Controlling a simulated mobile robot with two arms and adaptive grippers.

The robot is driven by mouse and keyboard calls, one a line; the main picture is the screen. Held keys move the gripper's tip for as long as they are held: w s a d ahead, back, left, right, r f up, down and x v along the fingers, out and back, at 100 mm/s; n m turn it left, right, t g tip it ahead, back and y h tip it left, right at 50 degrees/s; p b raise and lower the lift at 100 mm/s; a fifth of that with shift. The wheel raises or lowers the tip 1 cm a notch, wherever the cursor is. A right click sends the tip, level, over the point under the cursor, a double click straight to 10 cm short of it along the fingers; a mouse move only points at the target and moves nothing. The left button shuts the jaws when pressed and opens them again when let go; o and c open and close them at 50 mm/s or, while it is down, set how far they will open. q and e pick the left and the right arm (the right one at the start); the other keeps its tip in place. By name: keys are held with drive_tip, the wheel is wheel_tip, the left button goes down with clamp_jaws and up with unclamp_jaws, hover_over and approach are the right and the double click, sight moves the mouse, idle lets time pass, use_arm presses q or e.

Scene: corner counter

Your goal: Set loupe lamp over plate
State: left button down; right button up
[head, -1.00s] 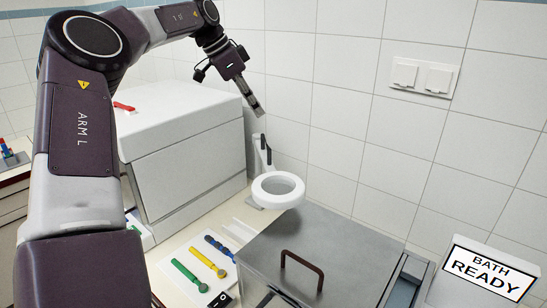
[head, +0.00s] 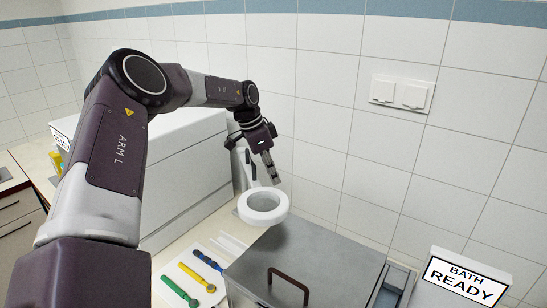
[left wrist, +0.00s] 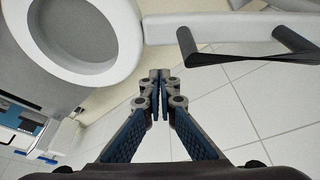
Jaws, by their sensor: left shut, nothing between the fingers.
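My left gripper (head: 274,181) is shut and empty, pointing down just behind and above the ring. In the left wrist view the shut fingertips (left wrist: 160,78) lie between ring and handle, apparently apart from both. I cannot make out a plate. My right gripper is out of view.
A steel lid (head: 325,254) with a brown handle (head: 288,284) is right of the lamp. A large pale box (head: 185,165) stands left. Yellow (head: 203,277) and green (head: 180,292) tools lie in front. A "BATH READY" sign (head: 465,282) is at right. Tiled wall closes the back.

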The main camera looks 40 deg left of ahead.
sight(260, 184)
use_arm(q)
drive_tip(key=shift+m, duration=0.3)
drive_tip(key=shift+s+a+r+p, duration=0.1)
drive_tip(key=shift+s+a, duration=0.25)
drive_tip(key=shift+s, duration=0.25)
drive_tip(key=shift+s+a+p, duration=0.15)
drive_tip(key=shift+s+a, duration=0.2)
drive_tip(key=shift+s, duration=0.3)
drive_tip(key=shift+s+a+r+p, duration=0.1)
drive_tip(key=shift+s+a, duration=0.25)
drive_tip(key=shift+s, duration=0.25)
drive_tip(key=s+a+m+g+h+b, duration=0.1)
drive_tip(key=s+a+m, duration=0.3)
drive_tip(key=s+a, duration=0.5)
drive_tip(key=shift+s+a+b, duration=0.2)
drive_tip(key=shift+a+b, duration=0.1)
drive_tip(key=shift+a, duration=0.35)
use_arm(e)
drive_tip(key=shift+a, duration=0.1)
use_arm(q)
drive_tip(key=shift+a, duration=0.1)
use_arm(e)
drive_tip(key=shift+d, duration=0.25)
